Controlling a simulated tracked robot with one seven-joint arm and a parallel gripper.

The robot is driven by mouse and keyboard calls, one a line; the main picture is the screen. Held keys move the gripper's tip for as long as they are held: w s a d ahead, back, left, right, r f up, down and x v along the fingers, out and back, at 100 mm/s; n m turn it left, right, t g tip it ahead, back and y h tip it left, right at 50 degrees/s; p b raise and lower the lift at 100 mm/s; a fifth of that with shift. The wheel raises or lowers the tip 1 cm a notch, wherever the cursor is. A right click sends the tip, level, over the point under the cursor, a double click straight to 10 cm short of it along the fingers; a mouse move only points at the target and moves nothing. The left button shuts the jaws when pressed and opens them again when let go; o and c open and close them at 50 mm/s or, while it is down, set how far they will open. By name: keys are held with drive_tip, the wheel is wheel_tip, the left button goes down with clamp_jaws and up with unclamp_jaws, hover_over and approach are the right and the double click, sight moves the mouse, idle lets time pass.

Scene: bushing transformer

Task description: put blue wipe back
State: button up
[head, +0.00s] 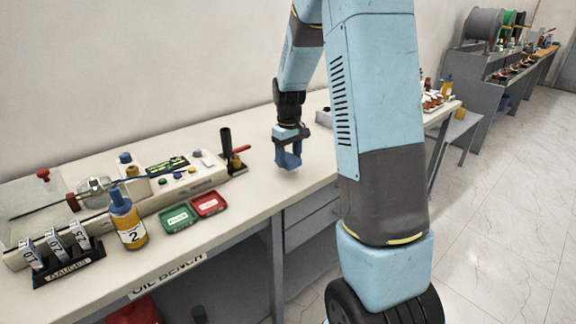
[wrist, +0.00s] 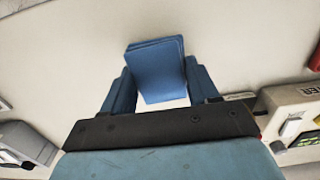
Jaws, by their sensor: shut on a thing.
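My gripper (head: 288,158) is over the bench, right of the black stand with the red handle. In the wrist view, the blue wipe (wrist: 156,68) is a folded, flat-looking stack between the two blue fingers, and the gripper is shut on it. The wipe sticks out past the fingertips. In the head view the wipe and the blue fingers blend together, so I cannot tell their edges apart. Whether the wipe touches the bench top is also unclear.
A green tray (head: 180,217) and a red tray (head: 209,204) sit near the front edge of the bench (head: 262,200). A yellow-and-blue bottle (head: 128,220) and a gauge rack (head: 66,259) stand further left. The bench top around my gripper is mostly clear.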

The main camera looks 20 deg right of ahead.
sight(288, 157)
drive_tip(key=shift+w+f, duration=0.15)
drive_tip(key=shift+f, duration=0.1)
drive_tip(key=shift+w+f, duration=0.1)
drive_tip(key=shift+f, duration=1.45)
drive_tip(key=o, duration=1.1)
drive_tip(key=shift+f, duration=0.1)
